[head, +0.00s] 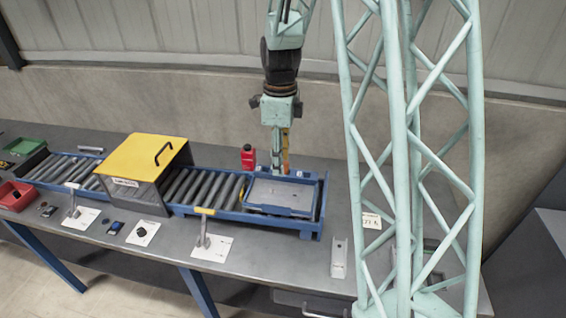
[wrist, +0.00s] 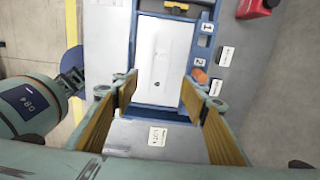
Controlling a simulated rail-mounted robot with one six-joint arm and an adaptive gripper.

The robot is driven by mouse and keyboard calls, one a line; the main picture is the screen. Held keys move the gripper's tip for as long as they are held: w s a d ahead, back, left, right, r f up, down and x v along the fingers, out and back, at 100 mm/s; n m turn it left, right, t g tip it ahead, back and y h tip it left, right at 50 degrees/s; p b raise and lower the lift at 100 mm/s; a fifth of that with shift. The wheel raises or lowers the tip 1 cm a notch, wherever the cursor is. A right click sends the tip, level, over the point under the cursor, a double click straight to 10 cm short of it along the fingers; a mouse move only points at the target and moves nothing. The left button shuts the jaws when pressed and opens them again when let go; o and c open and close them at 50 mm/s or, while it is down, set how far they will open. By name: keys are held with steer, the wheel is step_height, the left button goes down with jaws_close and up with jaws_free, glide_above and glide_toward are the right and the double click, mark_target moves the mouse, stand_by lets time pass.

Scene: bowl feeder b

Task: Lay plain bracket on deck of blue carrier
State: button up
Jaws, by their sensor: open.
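The blue carrier (head: 313,210) sits at the right end of the roller conveyor, with a flat grey deck (head: 280,193). In the wrist view the deck (wrist: 165,50) looks pale and bare but for a small dark spot. My gripper (head: 280,168) points down near the back edge of the carrier; its height above it is hard to judge. In the wrist view my gripper (wrist: 158,97) is open, with nothing between its yellow-padded fingers. I cannot identify the plain bracket surely; a pale channel-shaped piece (head: 339,257) lies on the bench right of the carrier.
A yellow-topped housing (head: 143,155) spans the conveyor. Green (head: 26,146) and red (head: 16,194) bins are at the far left. Small levers stand on white plates along the front. My lattice column blocks part of the right side.

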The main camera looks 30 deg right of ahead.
steer(key=shift+r, duration=0.1)
steer(key=s+a+r+n+t, duration=0.1)
steer(key=s+a+r+n, duration=0.45)
steer(key=r, duration=0.45)
steer(key=s+a+r+n+t, duration=0.1)
steer(key=s+a+r+n, duration=0.4)
steer(key=s+r+n, duration=0.3)
steer(key=s+a+r+n+t, duration=0.1)
steer(key=s+a+r+n, duration=0.2)
steer(key=s+n, duration=0.3)
steer(key=s+a+r+n+t, duration=0.1)
steer(key=s+a+r+n, duration=0.3)
steer(key=s, duration=1)
steer(key=r+n, duration=0.1)
steer(key=n, duration=0.2)
steer(key=shift+s, duration=0.3)
steer(key=shift+r, duration=0.15)
